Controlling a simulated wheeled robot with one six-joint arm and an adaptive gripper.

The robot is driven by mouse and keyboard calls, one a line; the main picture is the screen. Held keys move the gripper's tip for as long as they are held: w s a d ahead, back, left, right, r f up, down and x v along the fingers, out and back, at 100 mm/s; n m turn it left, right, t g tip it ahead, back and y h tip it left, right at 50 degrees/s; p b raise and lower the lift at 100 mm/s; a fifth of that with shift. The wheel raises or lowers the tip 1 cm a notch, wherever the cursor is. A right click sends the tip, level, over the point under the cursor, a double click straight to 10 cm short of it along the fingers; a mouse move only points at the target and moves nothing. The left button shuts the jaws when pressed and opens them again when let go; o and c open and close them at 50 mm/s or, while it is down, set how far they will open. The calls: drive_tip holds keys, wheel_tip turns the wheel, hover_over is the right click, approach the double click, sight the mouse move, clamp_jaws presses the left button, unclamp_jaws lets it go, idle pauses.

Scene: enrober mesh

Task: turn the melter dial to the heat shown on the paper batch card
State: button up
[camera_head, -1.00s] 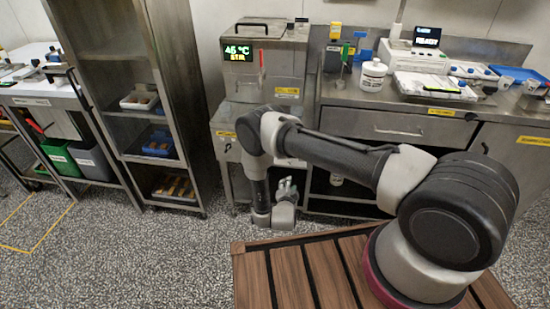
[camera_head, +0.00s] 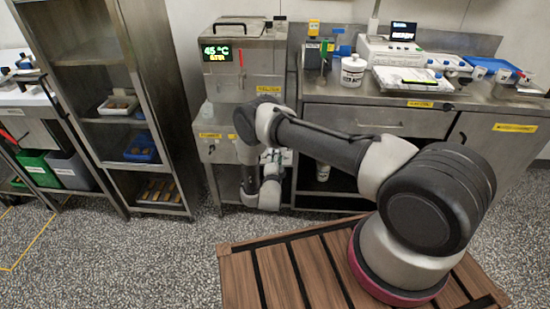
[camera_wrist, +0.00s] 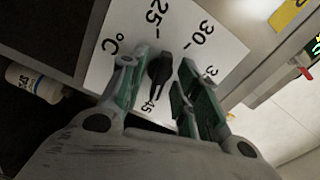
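The melter (camera_head: 240,80) stands at the back wall, its screen reading 45 °C and STIR. In the wrist view, the melter dial (camera_wrist: 160,68) is a black elongated knob on a white scale plate (camera_wrist: 185,25) marked 25, 30, 45 and °C; another number is partly hidden. One end of the knob lies near the 45 mark. My gripper (camera_wrist: 157,72) is open, with one green-padded finger on each side of the knob; contact cannot be told. In the head view my gripper (camera_head: 272,157) is low at the melter's front.
The steel counter (camera_head: 345,98) to the right holds a white tub (camera_head: 353,70) and a device with a lit screen (camera_head: 403,31). A steel shelf rack (camera_head: 118,75) stands left of the melter. Speckled floor (camera_head: 130,250) is open at the left front.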

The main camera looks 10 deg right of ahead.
clamp_jaws()
drive_tip(key=shift+n, duration=0.3)
drive_tip(key=shift+w+a+r+n, duration=0.1)
drive_tip(key=shift+n, duration=7.15)
drive_tip(key=shift+w+r+n, duration=0.1)
drive_tip(key=shift+n, duration=7.15)
